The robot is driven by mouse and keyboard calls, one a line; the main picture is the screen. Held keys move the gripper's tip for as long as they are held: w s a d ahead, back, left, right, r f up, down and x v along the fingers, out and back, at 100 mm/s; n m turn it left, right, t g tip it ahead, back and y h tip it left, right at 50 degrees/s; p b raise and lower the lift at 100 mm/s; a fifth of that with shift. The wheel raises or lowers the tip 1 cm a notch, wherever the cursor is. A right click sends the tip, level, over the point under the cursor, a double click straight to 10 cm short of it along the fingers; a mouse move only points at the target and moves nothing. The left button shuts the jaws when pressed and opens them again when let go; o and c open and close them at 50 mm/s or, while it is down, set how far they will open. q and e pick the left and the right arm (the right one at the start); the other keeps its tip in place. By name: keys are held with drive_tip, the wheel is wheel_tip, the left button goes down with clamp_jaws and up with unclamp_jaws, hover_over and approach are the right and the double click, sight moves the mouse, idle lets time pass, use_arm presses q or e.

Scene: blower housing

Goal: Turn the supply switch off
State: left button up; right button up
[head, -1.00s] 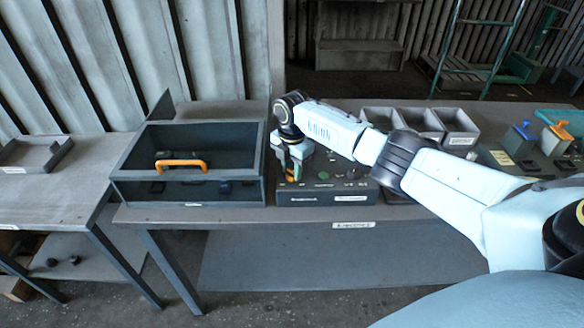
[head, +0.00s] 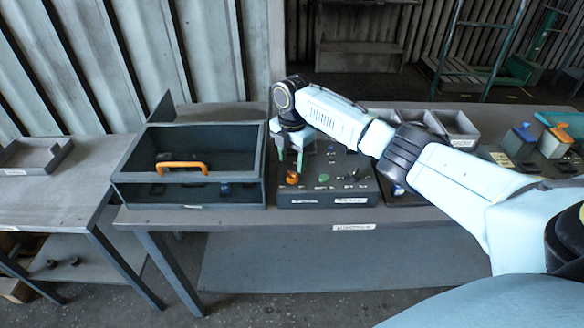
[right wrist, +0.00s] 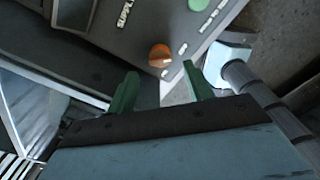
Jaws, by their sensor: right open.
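The supply switch is an orange rotary knob (head: 292,178) at the left front of a dark control box (head: 325,200). In the right wrist view the orange knob (right wrist: 160,56) shows a pale mark on its edge, beside lettering that begins "SUPPLY". My right gripper (head: 290,164) hangs just above and behind the knob, its green fingers pointing down. In the right wrist view its fingers (right wrist: 160,78) are apart and empty, with the knob beyond their tips, not between them. My left gripper is not in view.
A green button (head: 323,178) sits right of the knob. Grey bins (head: 456,124) stand behind my right arm. The bench front edge (head: 250,217) is clear.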

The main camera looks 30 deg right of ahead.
sight(292, 173)
wheel_tip(292, 173, up, 9)
drive_tip(key=shift+f, duration=0.15)
idle(0.6)
